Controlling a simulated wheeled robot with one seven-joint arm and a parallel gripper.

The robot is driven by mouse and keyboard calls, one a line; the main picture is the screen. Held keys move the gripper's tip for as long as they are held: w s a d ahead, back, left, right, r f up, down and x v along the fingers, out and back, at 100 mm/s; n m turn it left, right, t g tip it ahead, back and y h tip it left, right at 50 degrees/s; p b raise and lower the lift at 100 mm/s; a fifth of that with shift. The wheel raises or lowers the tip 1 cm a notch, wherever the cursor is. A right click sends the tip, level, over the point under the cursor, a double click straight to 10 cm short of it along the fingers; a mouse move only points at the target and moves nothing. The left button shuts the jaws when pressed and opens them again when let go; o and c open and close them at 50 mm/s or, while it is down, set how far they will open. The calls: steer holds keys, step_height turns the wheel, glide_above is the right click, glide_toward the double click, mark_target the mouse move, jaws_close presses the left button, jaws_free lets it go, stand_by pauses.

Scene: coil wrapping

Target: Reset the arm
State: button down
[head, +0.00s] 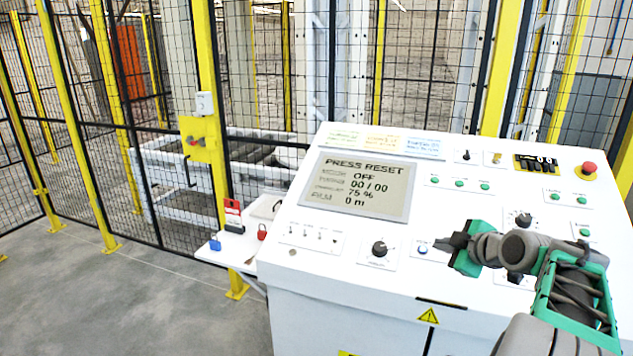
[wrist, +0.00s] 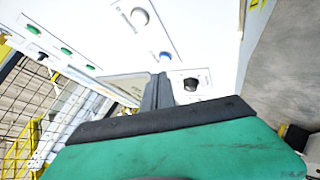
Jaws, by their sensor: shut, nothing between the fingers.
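My gripper (head: 446,243) is shut and empty, held over the right part of the white control console (head: 340,268). In the head view its dark fingertips point left, just beside a blue button (head: 422,249). In the wrist view the shut fingers (wrist: 158,92) reach toward the panel, with the blue button (wrist: 166,56) and a black knob (wrist: 191,84) near them. I cannot tell whether the fingertips touch the panel. My forearm hides part of the console's lower right.
The console screen (head: 357,187) reads PRESS RESET and OFF. A red emergency stop (head: 589,168) sits at the far right, a black selector knob (head: 379,249) left of my gripper. A small shelf (head: 228,250) holds padlocks. Yellow-framed mesh fencing (head: 207,100) stands behind; the floor at left is clear.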

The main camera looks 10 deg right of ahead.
steer(key=a+f+m+g, duration=0.3)
steer(key=a+f, duration=0.1)
steer(key=a, duration=1.2)
steer(key=s+a+f+m+g, duration=0.2)
steer(key=s+a+f+m, duration=0.1)
steer(key=s+a, duration=0.4)
steer(key=s+a+f+m+g, duration=0.3)
steer(key=s+a, duration=0.4)
steer(key=s, duration=0.4)
step_height(320, 180, down, 2)
steer(key=shift+a+f+m, duration=0.15)
steer(key=shift+f+m, duration=0.05)
steer(key=shift+m, duration=0.5)
steer(key=c, duration=2.2)
jaws_free()
steer(key=shift+w, duration=0.1)
